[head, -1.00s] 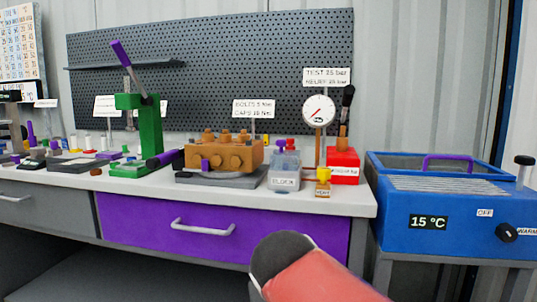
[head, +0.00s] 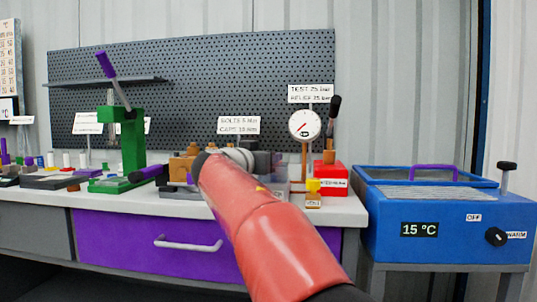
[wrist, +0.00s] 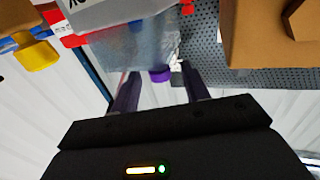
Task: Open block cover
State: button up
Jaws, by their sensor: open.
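A translucent grey box (wrist: 140,45) with a white label, seemingly the block container, shows in the wrist view. A small purple knob (wrist: 160,75) at its cover lies between the two fingertips of my gripper (wrist: 160,84). The jaws are open, with a gap on each side of the knob; I cannot tell whether either finger touches it.
A brown pump block (wrist: 262,40) is close on the right in the wrist view. A yellow knob (wrist: 36,54) is at the left. In the head view a gauge (head: 304,124) and red unit (head: 331,180) stand right of the box, and a green press (head: 132,140) stands left.

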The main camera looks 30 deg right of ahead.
jog(key=shift+x, duration=1.3)
grip_shut()
